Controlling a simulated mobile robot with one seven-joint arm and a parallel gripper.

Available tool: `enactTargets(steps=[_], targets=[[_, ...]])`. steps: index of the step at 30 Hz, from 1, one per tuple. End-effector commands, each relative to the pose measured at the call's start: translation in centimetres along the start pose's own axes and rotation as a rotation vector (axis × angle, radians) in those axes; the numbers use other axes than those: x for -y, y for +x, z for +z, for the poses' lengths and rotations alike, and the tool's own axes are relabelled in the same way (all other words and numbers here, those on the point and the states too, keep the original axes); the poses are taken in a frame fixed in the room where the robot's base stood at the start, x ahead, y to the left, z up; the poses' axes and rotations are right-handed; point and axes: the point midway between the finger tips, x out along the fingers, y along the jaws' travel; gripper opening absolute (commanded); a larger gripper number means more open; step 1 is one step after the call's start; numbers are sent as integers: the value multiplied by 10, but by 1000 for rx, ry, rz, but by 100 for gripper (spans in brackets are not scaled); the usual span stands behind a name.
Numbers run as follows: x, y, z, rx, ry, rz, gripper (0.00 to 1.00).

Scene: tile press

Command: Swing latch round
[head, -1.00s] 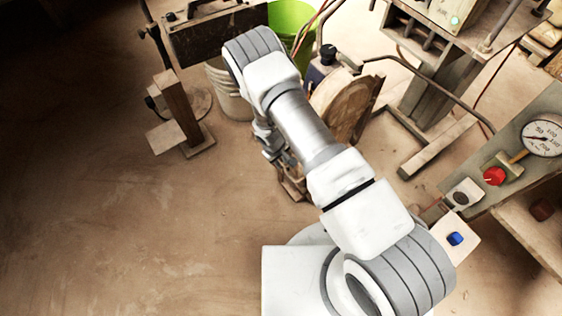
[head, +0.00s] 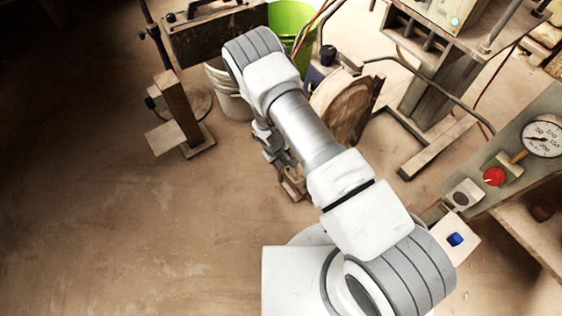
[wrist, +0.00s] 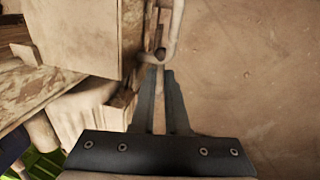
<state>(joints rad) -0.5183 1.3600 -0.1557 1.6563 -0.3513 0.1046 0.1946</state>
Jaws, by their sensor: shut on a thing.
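In the wrist view, my gripper (wrist: 161,72) reaches up the picture with its two dark fingers close together. Its tips are at the lower end of a pale, narrow bar, which I take for the latch (wrist: 173,28), beside a wooden box-like body (wrist: 75,35). A dark round pin or knob (wrist: 160,54) shows just beyond the tips. The gripper is shut on the latch, though the exact contact is small and partly hidden by the fingers. In the head view my arm covers most of this spot, and the latch cannot be made out.
A round wooden disc (head: 343,104) stands right of my arm. A green bucket (head: 290,20) and a pale bucket (head: 232,92) stand behind it. A wooden post stand (head: 178,112) is on the left. A bench with a gauge (head: 541,139) is at right. The left floor is clear.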

Motion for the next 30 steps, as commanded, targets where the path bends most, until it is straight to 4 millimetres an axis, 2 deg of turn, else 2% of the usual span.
enactTargets(steps=[23,30], targets=[[0,0,0,-3,0,0,0],[2,5,4,-74,12,3,0]])
